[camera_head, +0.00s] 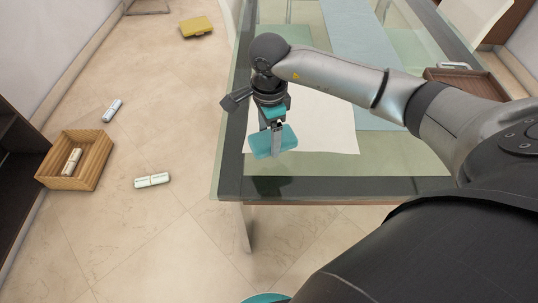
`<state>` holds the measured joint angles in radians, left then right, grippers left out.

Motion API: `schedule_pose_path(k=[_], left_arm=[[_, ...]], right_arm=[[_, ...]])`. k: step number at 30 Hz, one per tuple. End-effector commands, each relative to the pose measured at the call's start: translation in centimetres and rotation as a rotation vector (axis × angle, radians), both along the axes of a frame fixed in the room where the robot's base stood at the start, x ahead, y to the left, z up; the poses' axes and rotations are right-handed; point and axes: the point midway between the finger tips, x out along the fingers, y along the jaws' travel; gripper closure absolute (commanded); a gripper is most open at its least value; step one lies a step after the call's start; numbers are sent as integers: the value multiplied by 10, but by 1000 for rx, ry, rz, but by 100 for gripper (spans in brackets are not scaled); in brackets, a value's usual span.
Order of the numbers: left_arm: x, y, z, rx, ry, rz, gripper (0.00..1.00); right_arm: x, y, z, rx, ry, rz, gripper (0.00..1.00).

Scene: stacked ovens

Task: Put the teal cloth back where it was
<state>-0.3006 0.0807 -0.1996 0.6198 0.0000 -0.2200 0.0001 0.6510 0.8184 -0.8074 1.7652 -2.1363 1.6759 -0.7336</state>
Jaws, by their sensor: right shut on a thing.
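The teal cloth (262,144) is a flat, rounded teal piece held at the near left part of the glass table (232,185). My right gripper (277,143) points down and is shut on the cloth, with a finger across its middle. The cloth shows over a white sheet (330,125) on the table. I cannot tell whether it touches the sheet or hangs just above it. My left gripper is not in view.
A pale blue runner (355,40) and a brown tray (490,84) lie on the table. On the floor at left are a wooden crate (97,160), white cylindrical items (152,181) and a yellow case (196,27). Open floor lies left of the table.

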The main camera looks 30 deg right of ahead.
Motion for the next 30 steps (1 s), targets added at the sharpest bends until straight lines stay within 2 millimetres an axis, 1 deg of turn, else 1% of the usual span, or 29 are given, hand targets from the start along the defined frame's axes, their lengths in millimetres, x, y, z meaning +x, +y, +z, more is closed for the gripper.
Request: schedule_pose_path(k=[1,3,11,15,17,18,21,25,26,30], left_arm=[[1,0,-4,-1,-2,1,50],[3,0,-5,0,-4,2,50],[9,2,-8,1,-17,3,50],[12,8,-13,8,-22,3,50],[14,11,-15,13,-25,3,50],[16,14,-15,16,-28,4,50],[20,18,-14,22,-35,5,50],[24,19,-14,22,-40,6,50],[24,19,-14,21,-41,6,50],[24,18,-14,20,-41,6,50]], right_arm=[[-1,0,-13,1,3,-2,64],[0,0,-23,0,2,-1,64],[0,0,-42,0,0,-1,64],[0,1,-64,1,2,-1,64],[0,0,-72,1,1,-1,64],[0,0,-75,1,1,-1,64],[0,0,-75,1,-1,-1,64],[0,0,-75,1,0,0,64],[0,0,-75,1,0,0,19],[0,0,-75,1,0,0,3]])
